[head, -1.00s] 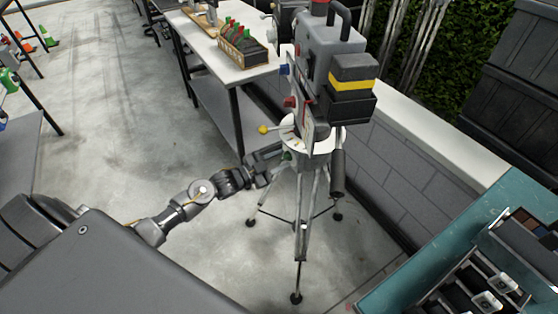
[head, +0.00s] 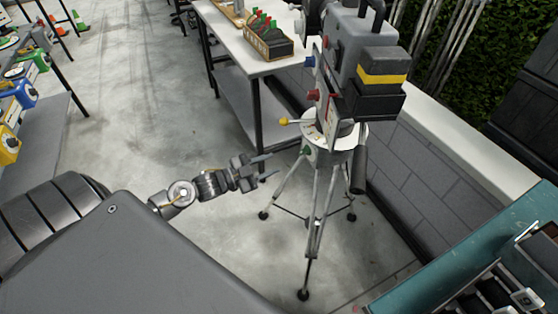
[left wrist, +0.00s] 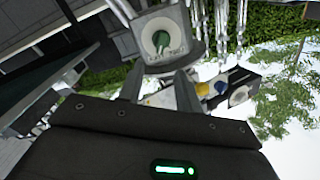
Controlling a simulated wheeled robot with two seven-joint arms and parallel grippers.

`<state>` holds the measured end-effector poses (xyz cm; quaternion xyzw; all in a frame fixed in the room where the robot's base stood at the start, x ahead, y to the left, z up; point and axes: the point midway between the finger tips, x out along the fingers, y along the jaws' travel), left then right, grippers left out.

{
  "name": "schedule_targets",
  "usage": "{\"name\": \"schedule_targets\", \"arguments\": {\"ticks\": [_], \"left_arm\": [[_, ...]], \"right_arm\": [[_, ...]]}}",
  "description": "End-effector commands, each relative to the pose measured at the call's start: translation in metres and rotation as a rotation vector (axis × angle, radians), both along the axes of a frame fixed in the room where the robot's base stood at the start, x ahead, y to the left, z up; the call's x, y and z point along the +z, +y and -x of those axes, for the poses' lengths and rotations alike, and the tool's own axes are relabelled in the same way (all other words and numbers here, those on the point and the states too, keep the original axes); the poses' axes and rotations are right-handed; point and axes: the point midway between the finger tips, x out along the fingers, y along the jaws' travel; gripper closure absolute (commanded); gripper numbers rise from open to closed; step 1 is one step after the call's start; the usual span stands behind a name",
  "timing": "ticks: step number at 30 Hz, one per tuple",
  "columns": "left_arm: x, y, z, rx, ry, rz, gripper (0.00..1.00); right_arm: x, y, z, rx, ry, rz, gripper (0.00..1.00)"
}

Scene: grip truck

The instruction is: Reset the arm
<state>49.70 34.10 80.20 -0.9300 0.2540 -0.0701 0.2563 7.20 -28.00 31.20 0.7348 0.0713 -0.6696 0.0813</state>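My left arm reaches in from the left of the head view. Its gripper (head: 270,167) is open and empty, with a gap between its two fingers. It is in the air just left of the tripod (head: 315,205), apart from it. My right gripper is not in view.
A low block wall (head: 415,165) runs on the right. A teal case (head: 470,250) is at lower right. A shelf with coloured devices (head: 30,140) is at left. Floor between is clear.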

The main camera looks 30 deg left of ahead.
Motion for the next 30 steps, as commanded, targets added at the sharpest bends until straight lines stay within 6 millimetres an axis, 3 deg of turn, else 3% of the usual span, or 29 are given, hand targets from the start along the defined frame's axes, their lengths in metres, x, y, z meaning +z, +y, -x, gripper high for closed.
{"name": "schedule_targets", "arguments": {"ticks": [7, 21, 23, 26, 30], "left_arm": [[0.001, 0.003, 0.004, 0.001, -0.001, -0.001, 0.65], [-0.005, 0.007, 0.002, 0.023, 0.021, -0.016, 0.65], [-0.018, 0.018, -0.001, 0.058, 0.054, -0.033, 0.65], [-0.057, 0.045, -0.002, 0.143, 0.148, -0.065, 0.65], [-0.143, 0.084, 0.016, 0.300, 0.343, -0.095, 0.65]], "right_arm": [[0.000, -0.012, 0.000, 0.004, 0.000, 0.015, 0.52], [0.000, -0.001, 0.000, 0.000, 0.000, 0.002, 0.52], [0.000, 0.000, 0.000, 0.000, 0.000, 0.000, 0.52], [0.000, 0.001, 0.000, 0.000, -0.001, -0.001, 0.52], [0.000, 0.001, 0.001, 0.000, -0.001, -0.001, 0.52]]}}
